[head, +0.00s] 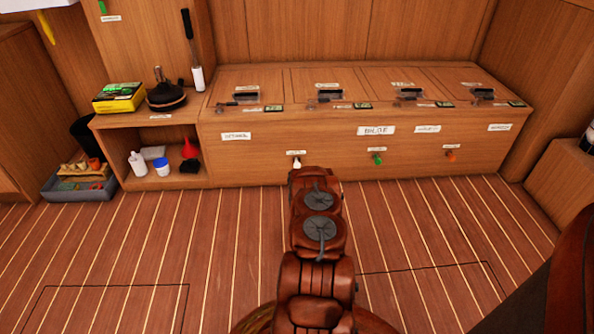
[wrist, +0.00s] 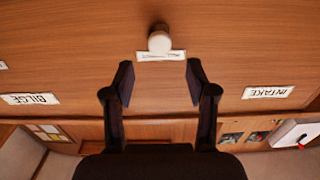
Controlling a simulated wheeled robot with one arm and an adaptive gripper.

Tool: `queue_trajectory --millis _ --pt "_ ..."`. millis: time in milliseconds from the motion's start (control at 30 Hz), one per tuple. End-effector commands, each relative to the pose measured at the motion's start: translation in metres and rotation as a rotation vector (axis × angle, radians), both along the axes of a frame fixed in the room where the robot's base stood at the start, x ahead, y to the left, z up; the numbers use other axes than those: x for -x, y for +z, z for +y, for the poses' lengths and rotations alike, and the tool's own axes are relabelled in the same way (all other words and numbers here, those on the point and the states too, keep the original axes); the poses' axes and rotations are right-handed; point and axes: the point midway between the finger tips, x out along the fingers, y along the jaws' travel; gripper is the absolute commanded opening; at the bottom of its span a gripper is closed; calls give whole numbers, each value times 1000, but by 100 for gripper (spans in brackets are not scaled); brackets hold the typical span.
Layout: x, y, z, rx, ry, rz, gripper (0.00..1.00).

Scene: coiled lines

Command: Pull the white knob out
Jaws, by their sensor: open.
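The white knob (head: 297,162) sticks out from the front panel of the wooden bench, below a small label, just above my arm's end in the head view. In the wrist view, which looks upside down, the white knob (wrist: 160,40) is at the top centre, with its label (wrist: 161,56) just under it. My gripper (wrist: 160,77) is open and empty, its two dark fingers apart. The knob lies between the fingers' lines but beyond their tips, not touched. My gripper's fingers are hidden in the head view.
A green knob (head: 377,159) and an orange knob (head: 451,156) are on the same panel to the right. A shelf (head: 163,181) with bottles stands left, and a grey tray (head: 75,190) sits on the floor. The striped floor in front is clear.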

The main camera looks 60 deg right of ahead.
Motion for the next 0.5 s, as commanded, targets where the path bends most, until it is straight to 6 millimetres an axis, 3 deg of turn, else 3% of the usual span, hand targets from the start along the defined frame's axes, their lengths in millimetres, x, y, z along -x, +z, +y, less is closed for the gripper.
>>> queue_trajectory --millis 500 --pt "-32 -3 -41 3 -1 -3 57"
